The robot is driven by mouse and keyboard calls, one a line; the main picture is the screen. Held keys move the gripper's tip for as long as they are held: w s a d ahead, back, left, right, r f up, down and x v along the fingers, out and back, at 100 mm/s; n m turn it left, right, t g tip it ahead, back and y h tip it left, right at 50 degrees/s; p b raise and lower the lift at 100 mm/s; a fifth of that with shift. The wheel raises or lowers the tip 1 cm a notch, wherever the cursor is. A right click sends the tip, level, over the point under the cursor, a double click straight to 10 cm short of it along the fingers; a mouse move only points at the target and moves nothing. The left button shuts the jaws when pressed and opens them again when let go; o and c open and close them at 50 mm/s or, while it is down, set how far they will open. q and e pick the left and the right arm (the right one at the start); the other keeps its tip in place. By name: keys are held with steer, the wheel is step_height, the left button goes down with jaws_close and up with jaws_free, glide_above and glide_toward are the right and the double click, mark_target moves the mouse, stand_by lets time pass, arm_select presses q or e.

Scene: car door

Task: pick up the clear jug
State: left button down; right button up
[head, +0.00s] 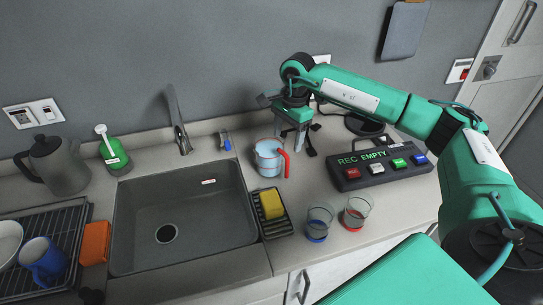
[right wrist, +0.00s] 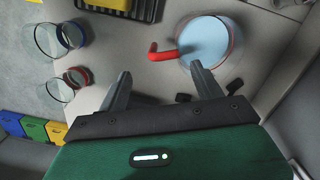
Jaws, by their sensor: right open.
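The clear jug (head: 267,158) stands upright on the counter, right of the sink, with pale blue liquid inside and a red handle on its right side. In the right wrist view the jug (right wrist: 208,42) is seen from above, its handle pointing left. My right gripper (head: 293,138) is open, pointing down just behind and right of the jug. In the wrist view the handle shows ahead of the gap between the open fingers (right wrist: 160,72), and the right fingertip overlaps the jug's near edge. I cannot tell whether it touches. My left gripper is not in view.
Two glasses, one with a blue base (head: 318,222) and one with a red base (head: 356,211), stand in front on the right. A button box (head: 380,170) lies at the right. A yellow sponge (head: 271,204) sits on a dark rack beside the sink (head: 185,260).

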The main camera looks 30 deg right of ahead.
mark_target(285, 152)
steer(key=f, duration=0.2)
steer(key=f+p, duration=0.1)
steer(key=f, duration=0.1)
steer(key=shift+a, duration=0.3)
steer(key=shift+f, duration=0.15)
step_height(285, 152, down, 4)
steer(key=p, duration=0.3)
steer(key=shift+a, duration=0.15)
steer(key=shift+f, duration=0.45)
jaws_close()
steer(key=shift+r, duration=0.1)
